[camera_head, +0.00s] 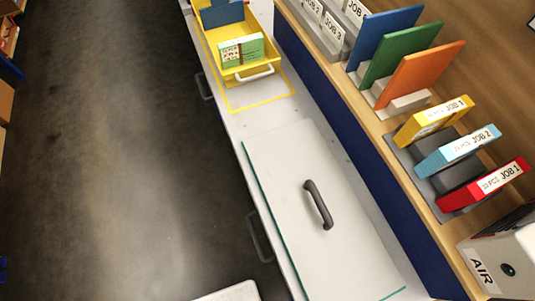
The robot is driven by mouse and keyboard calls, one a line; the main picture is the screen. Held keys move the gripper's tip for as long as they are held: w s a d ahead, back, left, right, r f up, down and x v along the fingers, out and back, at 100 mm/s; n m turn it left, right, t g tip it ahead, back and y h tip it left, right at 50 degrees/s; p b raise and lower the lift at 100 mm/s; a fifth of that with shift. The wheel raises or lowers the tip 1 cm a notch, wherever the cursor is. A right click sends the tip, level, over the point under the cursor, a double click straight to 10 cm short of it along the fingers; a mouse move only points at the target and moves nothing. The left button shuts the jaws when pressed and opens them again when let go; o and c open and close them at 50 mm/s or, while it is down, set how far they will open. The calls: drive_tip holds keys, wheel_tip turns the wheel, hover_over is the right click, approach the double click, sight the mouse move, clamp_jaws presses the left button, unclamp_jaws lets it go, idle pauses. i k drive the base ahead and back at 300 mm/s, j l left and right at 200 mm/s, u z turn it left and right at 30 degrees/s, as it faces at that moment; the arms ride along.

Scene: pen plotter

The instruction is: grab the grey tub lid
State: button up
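The grey tub lid (284,199) is a large pale grey rectangular panel with a teal edge along its left and lower sides. It lies flat on the white counter in the lower middle of the head view. A dark grey bar handle (318,205) stands up from it, right of its middle. Nothing covers the handle. My gripper is not in view.
A yellow tray (258,73) with a green and white box (241,50) sits on the counter at the top. A wooden shelf (367,118) on the right holds coloured panels, job-labelled boxes and an AIR-labelled unit (505,266). Dark floor lies open at left.

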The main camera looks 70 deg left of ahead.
sight(337, 252)
drive_tip(key=l+u, duration=0.1)
drive_tip(key=u, duration=0.25)
drive_tip(key=k+u, duration=0.15)
drive_tip(key=u, duration=0.6)
drive_tip(key=i+j+u, duration=0.2)
drive_tip(key=j, duration=0.25)
drive_tip(key=i+j+u, duration=0.2)
drive_tip(key=j, duration=0.2)
drive_tip(key=j+u, duration=0.25)
drive_tip(key=j, duration=0.15)
drive_tip(key=i, duration=0.05)
